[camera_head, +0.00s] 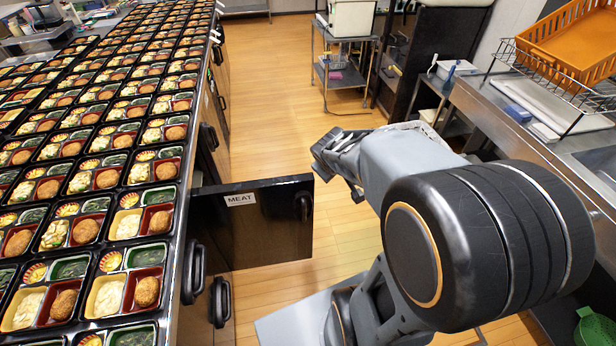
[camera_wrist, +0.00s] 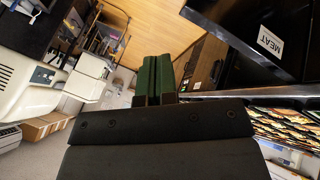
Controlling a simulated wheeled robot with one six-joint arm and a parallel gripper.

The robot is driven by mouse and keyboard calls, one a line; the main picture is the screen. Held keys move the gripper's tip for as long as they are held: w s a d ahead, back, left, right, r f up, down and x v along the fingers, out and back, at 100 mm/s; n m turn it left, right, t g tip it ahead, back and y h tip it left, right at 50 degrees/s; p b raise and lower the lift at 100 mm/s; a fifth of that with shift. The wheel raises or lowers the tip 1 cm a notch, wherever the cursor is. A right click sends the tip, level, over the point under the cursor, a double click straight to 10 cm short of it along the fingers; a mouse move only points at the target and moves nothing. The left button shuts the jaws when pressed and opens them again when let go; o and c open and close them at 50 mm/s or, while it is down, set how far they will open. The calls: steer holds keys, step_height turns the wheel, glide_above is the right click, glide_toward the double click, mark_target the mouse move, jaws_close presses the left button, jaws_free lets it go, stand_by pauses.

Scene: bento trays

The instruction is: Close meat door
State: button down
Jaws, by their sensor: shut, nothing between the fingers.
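The black meat door (camera_head: 265,235) with a white MEAT label stands open. It sticks out from the counter front into the aisle, and a black handle shows near its free edge. My gripper (camera_head: 324,152) is just past the upper right corner of the door in the head view. In the wrist view my gripper (camera_wrist: 159,78) has its two green-and-black fingers together and empty. The door (camera_wrist: 240,28) fills the upper right there, apart from the fingers. The compartment behind the door is mostly hidden.
A long counter (camera_head: 172,290) covered with bento trays runs along the left, with other black handles on its front. A steel counter (camera_head: 490,112) with an orange crate (camera_head: 572,45) stands at right. A metal cart (camera_head: 342,75) stands at the back. The wooden aisle floor between is clear.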

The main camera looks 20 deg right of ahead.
steer(key=w+d+f+n, duration=0.2)
steer(key=w+d, duration=0.1)
steer(key=n+t+y+p, duration=0.1)
steer(key=n+y+p, duration=0.2)
steer(key=n+y, duration=0.45)
glide_toward(310, 186)
step_height(310, 186, down, 4)
steer(key=w+a, duration=0.1)
steer(key=a, duration=0.1)
steer(key=shift+w+d+n+h+p, duration=0.25)
steer(key=shift+w+n+p, duration=0.2)
steer(key=shift+w, duration=0.45)
steer(key=shift+a, duration=0.1)
